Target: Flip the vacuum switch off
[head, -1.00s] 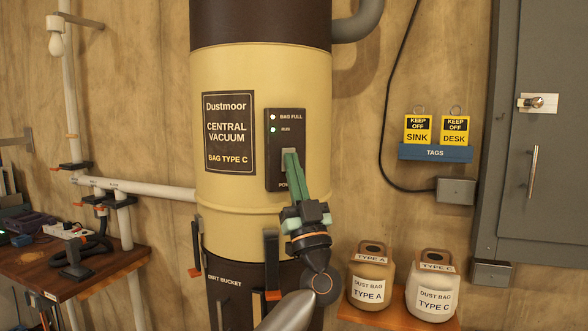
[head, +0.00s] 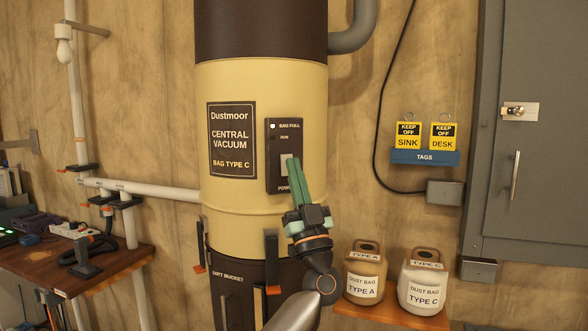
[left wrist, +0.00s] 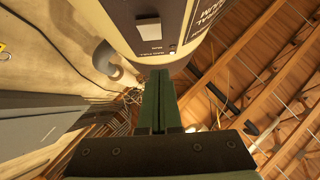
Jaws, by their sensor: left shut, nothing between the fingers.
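The central vacuum (head: 225,190) is a cream and dark brown cylinder on the wall. Its dark switch panel (head: 271,156) has a pale rocker switch (head: 284,165) above the POWER label. The BAG FULL light (head: 272,126) is lit; the RUN light below it looks dark. The switch also shows in the left wrist view (left wrist: 148,27). My left gripper (head: 294,163) is shut and empty, its green fingertips overlapping the switch's right side in the head view. I cannot tell if they touch it. The wrist view shows the shut fingers (left wrist: 160,76) too. My right gripper is out of view.
Dust bags type A (head: 366,274) and type C (head: 422,284) stand on a small wooden shelf (head: 385,315) at lower right. A tags holder (head: 425,157) and grey cabinet (head: 530,190) are on the right. A cluttered workbench (head: 75,266) is at left.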

